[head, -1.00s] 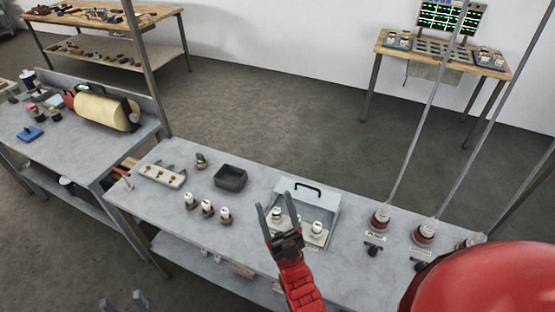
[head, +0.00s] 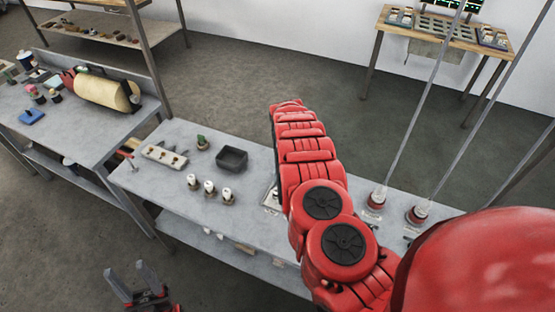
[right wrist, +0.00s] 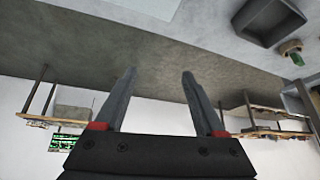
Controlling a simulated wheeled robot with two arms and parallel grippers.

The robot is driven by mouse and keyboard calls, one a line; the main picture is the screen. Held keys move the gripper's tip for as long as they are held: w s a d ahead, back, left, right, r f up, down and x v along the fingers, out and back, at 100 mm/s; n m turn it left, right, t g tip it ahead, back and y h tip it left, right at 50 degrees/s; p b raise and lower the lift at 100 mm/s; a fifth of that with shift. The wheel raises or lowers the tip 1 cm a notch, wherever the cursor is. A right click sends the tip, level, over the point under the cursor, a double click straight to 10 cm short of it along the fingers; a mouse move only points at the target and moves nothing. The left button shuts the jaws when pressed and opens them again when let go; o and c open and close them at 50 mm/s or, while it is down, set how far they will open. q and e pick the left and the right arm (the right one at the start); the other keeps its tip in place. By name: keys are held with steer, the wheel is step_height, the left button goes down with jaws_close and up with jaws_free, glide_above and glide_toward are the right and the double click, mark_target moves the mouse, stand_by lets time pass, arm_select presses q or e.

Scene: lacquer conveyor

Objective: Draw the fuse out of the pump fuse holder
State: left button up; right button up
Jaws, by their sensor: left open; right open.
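The light fuse box (head: 270,197) on the bench is mostly hidden behind my right arm in the head view; only its left edge shows. I cannot see the fuse in its holder now. A pale panel edge (right wrist: 150,7) at the top of the right wrist view may be part of this box. My right gripper (right wrist: 158,74) is open with nothing between its fingers; in the head view it is hidden behind its own arm. My left gripper (head: 129,271) is open and empty at the lower left, in front of the bench and away from the box.
Three white-topped cylinders (head: 210,187) stand left of the box. Behind them are a dark open tray (head: 232,158), a small green-topped item (head: 202,142) and a pale strip with brown knobs (head: 165,155). Red-based posts (head: 377,198) with rods stand at the right.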

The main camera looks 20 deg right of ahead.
steer(key=s+a+r+m+g+y, duration=0.1)
steer(key=s+a+r+g+y, duration=0.3)
steer(key=s+a, duration=0.6)
steer(key=g+h+b, duration=0.1)
steer(key=g+b, duration=0.1)
steer(key=b, duration=0.7)
glide_above(277, 191)
step_height(277, 191, down, 9)
steer(key=shift+d+f, duration=0.1)
steer(key=shift+f, duration=0.05)
steer(key=shift+t, duration=0.3)
step_height(277, 191, down, 6)
steer(key=p, duration=0.3)
steer(key=shift+f, duration=0.1)
steer(key=shift+f+p, duration=0.5)
steer(key=shift+f, duration=0.45)
steer(key=shift+w, duration=0.1)
jaws_close()
